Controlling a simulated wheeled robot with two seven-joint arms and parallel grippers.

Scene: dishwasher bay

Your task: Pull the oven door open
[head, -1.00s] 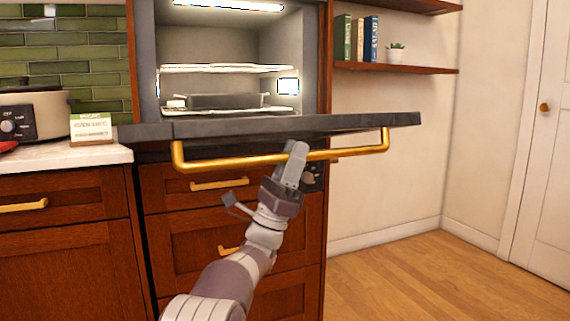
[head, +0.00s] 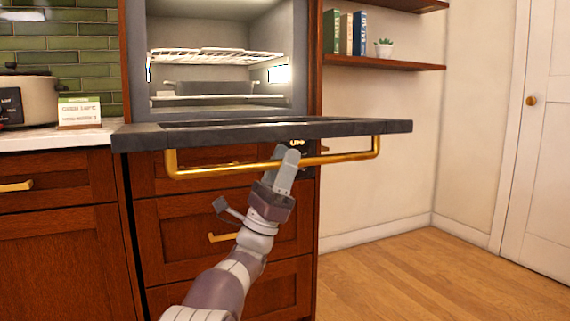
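The oven door (head: 350,129) is pulled down to nearly flat, seen almost edge-on as a dark slab in front of the lit oven cavity (head: 215,30). Its gold bar handle (head: 220,171) hangs below the front edge. My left gripper (head: 286,160) reaches up from below at the handle, right of its middle. Its fingers lie on either side of the bar and look shut on it; the exact contact is partly hidden. My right gripper is not in view.
Inside the oven are wire racks (head: 215,56) and a dark pan (head: 210,87). Wooden drawers (head: 200,214) stand below the door. The counter at left holds a cooker (head: 38,97) and a small card (head: 79,113). Open floor (head: 400,275) lies at right.

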